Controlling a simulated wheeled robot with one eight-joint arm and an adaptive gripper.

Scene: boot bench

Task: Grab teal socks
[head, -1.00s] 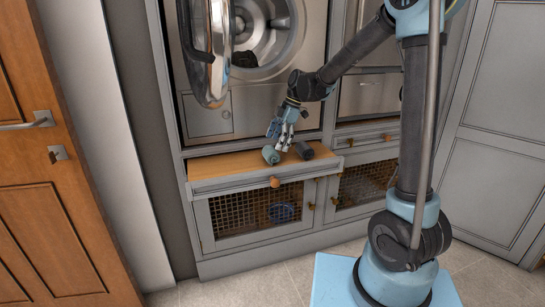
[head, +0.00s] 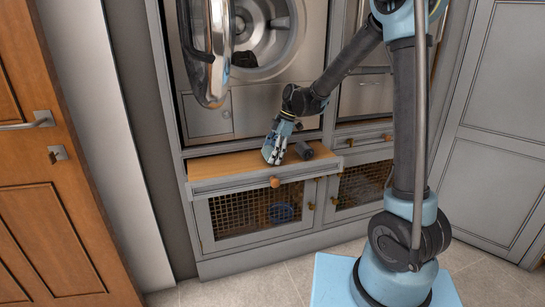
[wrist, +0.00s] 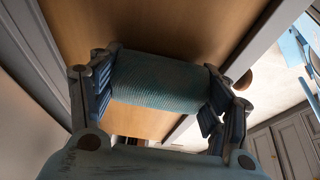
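The teal socks (wrist: 160,83) are a ribbed roll lying on a wooden surface. In the wrist view the roll sits between the two fingers of my gripper (wrist: 163,88), one finger at each end. The fingers are spread about as wide as the roll is long; I cannot tell whether both pads press on it. In the head view my gripper (head: 272,158) points down at the wooden shelf (head: 215,168) and hides the teal socks.
A dark grey roll (head: 305,151) lies just right of my gripper on the same shelf. The open round washer door (head: 215,50) hangs above left. Below are mesh-front cabinet doors (head: 250,215), with a blue item (head: 281,213) behind one.

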